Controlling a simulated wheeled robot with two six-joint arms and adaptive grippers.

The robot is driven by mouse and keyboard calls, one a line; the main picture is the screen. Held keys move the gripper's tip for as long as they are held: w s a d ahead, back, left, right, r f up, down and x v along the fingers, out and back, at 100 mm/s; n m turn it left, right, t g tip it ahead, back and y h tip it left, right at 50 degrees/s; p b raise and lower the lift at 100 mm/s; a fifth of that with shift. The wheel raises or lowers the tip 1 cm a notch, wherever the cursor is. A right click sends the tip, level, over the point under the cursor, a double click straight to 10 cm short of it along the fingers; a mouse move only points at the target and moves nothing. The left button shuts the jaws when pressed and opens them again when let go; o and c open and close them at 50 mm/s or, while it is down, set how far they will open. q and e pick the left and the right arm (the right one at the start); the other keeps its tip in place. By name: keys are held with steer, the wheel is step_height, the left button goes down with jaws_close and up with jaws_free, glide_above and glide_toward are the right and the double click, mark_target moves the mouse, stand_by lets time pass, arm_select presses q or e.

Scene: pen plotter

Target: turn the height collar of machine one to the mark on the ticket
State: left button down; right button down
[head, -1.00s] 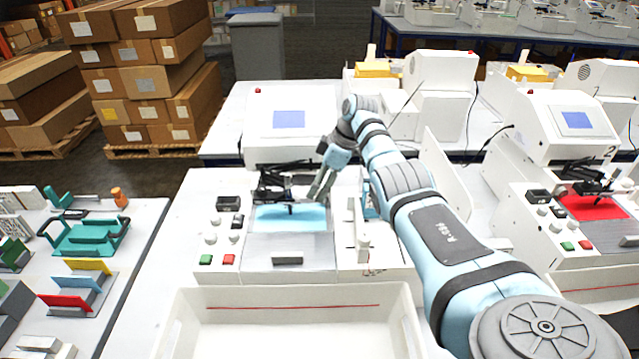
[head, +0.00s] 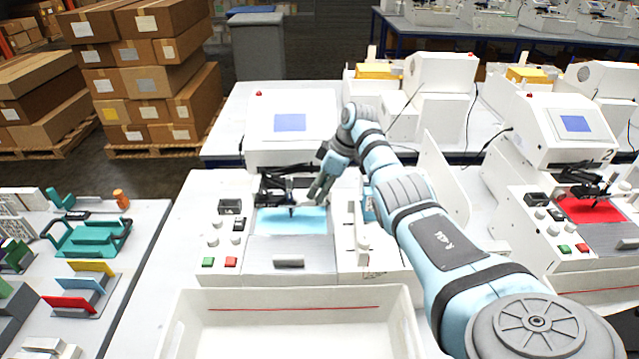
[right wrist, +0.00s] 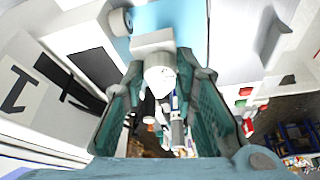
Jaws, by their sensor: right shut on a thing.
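Machine one (head: 288,150) is the white plotter in the middle of the head view, with a light blue sheet (head: 305,222) on its bed. The numeral 1 shows on its housing in the right wrist view (right wrist: 15,90). My right gripper (head: 317,193) reaches down to its black pen carriage (head: 275,187) from the right. In the right wrist view, its green-padded fingers are shut on a white, round part (right wrist: 160,80), which looks like the height collar. The collar's marks cannot be read, and the fingers hide it in the head view. I cannot make out the ticket. My left gripper is out of view.
An empty white tray (head: 290,345) stands in front of machine one. Machine two (head: 570,140), with a red sheet (head: 592,208), is at the right. Green and red buttons (head: 230,262) sit on machine one's front left. A side table (head: 150,215) with coloured parts stands left.

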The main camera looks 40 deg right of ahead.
steer(key=shift+r+m, duration=0.15)
steer(key=shift+m, duration=0.15)
steer(key=shift+m+h, duration=0.3)
steer(key=shift+m, duration=0.1)
steer(key=m+t+h, duration=0.1)
steer(key=m, duration=0.2)
steer(key=shift+a, duration=0.15)
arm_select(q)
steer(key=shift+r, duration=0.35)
arm_select(e)
steer(key=shift+m+h, duration=0.6)
steer(key=shift+m, duration=1)
steer(key=shift+a, duration=0.1)
steer(key=c, duration=1.3)
jaws_free()
steer(key=shift+s, duration=0.1)
